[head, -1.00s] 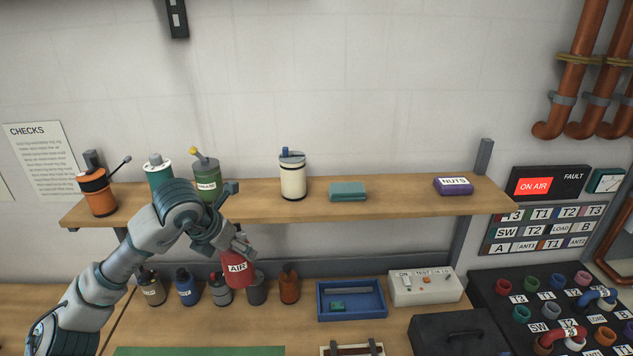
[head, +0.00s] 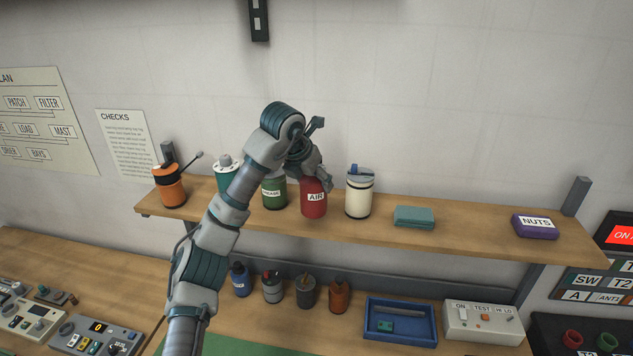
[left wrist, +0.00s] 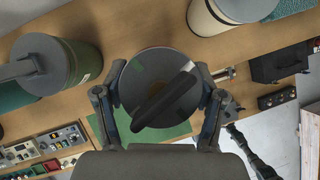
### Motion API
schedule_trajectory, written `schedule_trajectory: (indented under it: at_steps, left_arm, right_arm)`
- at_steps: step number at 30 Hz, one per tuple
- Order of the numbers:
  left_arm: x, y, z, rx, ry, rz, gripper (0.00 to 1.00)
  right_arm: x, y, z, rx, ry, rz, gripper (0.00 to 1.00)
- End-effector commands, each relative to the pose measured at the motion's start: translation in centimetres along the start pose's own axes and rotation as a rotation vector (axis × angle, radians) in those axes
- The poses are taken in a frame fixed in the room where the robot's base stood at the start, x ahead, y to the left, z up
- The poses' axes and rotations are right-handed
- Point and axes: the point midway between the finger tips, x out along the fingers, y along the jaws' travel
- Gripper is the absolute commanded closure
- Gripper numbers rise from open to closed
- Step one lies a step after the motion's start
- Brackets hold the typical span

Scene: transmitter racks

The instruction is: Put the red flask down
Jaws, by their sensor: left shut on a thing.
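The red flask (head: 313,203), labelled AIR, is upright at the upper shelf (head: 440,240), between the green can (head: 274,192) and the cream canister (head: 358,197). My left gripper (head: 314,182) is shut on its top from above. In the left wrist view the flask's grey lid (left wrist: 158,88) with a dark handle sits between the two fingers of my left gripper (left wrist: 160,97). The flask's base is near the shelf's front edge; I cannot tell whether it touches the board. My right gripper is not in view.
On the shelf, an orange can (head: 171,190) and a teal-and-white can (head: 226,172) stand left; a teal block (head: 414,216) and a purple NUTS box (head: 535,226) lie right. Below, several small bottles and a blue tray (head: 400,322) are on the bench.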

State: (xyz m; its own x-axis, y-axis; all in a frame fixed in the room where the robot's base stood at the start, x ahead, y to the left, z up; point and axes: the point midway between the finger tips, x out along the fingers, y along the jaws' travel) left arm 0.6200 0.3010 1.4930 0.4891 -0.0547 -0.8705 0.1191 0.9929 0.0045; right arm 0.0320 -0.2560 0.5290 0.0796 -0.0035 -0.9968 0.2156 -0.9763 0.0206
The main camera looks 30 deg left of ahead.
Motion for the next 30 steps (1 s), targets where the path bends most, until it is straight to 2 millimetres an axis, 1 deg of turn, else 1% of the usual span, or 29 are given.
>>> schedule_trajectory:
  at_steps: [1,5,10,13,17,24,25,26,27,28,30]
  left_arm:
    - [-0.1,0.4,0.7,-0.002,0.0,-0.002,0.82]
    - [0.6,0.8,1.2,0.0,-0.004,0.001,0.82]
    - [2.8,0.7,0.1,0.003,0.0,0.001,0.82]
    - [3.7,0.5,-0.3,0.003,-0.003,0.002,0.82]
    - [3.8,0.2,-0.3,0.003,-0.005,0.003,0.82]
    - [4.0,0.5,-0.6,0.002,-0.005,0.002,0.82]
    - [4.1,0.6,-0.7,0.002,-0.003,0.001,0.28]
    - [4.1,0.7,-0.6,0.002,-0.003,0.001,0.21]
    - [4.1,0.7,-0.6,0.002,-0.003,0.001,0.11]
    - [4.1,0.7,-0.6,0.002,-0.003,0.0,0.05]
    - [4.1,0.7,-0.6,0.001,-0.002,0.001,0.05]
  right_arm:
    - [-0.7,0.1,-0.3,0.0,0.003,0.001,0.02]
    - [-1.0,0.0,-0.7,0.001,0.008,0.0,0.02]
    - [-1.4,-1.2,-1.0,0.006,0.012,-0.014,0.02]
    - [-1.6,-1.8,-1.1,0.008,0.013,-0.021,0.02]
    - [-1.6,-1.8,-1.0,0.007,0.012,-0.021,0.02]
    - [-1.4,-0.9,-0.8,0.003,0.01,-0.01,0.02]
    - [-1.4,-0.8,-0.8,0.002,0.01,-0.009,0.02]
    - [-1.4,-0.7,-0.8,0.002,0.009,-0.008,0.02]
    - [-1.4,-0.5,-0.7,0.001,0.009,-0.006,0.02]
    - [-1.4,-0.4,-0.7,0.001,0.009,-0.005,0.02]
    - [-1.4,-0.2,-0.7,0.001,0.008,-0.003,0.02]
